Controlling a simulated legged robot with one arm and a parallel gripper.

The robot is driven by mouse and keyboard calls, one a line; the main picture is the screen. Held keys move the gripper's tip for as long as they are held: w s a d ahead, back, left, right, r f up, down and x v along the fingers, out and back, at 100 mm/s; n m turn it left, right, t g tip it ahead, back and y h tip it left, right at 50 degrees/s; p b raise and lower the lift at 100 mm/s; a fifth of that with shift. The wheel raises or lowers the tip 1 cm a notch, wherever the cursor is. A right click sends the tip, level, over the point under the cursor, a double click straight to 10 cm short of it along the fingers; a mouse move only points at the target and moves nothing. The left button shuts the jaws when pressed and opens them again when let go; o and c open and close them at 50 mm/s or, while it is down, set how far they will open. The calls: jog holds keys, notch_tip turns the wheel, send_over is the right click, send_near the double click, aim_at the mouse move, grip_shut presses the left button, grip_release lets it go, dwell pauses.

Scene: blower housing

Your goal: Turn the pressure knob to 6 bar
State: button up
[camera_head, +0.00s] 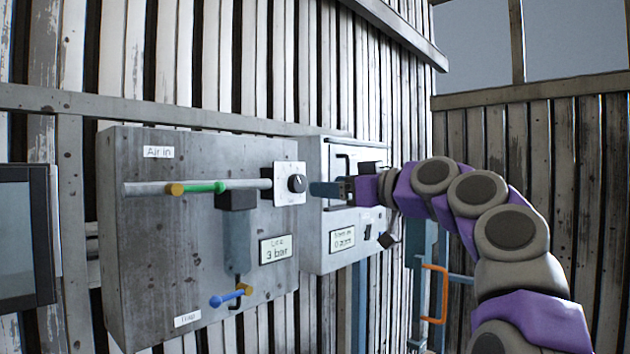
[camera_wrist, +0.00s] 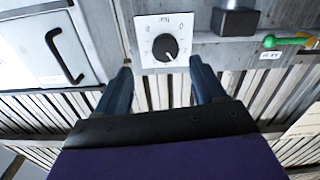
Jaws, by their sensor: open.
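The pressure knob (camera_head: 297,183) is a round black knob on a white dial plate (camera_head: 282,197), on the right side of the grey "Air in" box (camera_head: 150,220). The display (camera_head: 275,250) below it reads 3 bar. In the wrist view the knob (camera_wrist: 165,46) has a white pointer mark toward the lower right of that picture; the dial's markings are too small to read. My gripper (camera_head: 316,189) is just right of the knob in the head view. In the wrist view my gripper (camera_wrist: 160,67) has its fingers apart, pointing toward the dial, with nothing between them; the knob appears just beyond the tips.
A green-handled valve (camera_head: 205,188) sits on the pipe left of the dial. A blue-handled valve (camera_head: 228,298) is lower on the box. A second box (camera_head: 313,240) with a handle and display stands behind my gripper. An orange handle (camera_head: 434,293) is at lower right.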

aim_at(301, 186)
jog(key=x, duration=0.2)
jog(key=p+x, duration=0.1)
jog(key=x, duration=0.1)
jog(key=s+a+x, duration=0.1)
jog(key=x, duration=0.2)
jog(key=shift+s+p, duration=0.1)
jog(key=shift+p, duration=0.2)
jog(key=shift+d, duration=0.9)
jog(key=shift+c, duration=0.3)
jog(key=c, duration=0.3)
jog(key=shift+a, duration=0.3)
jog(key=c, duration=0.3)
jog(key=shift+f, duration=0.1)
jog(key=c, duration=0.4)
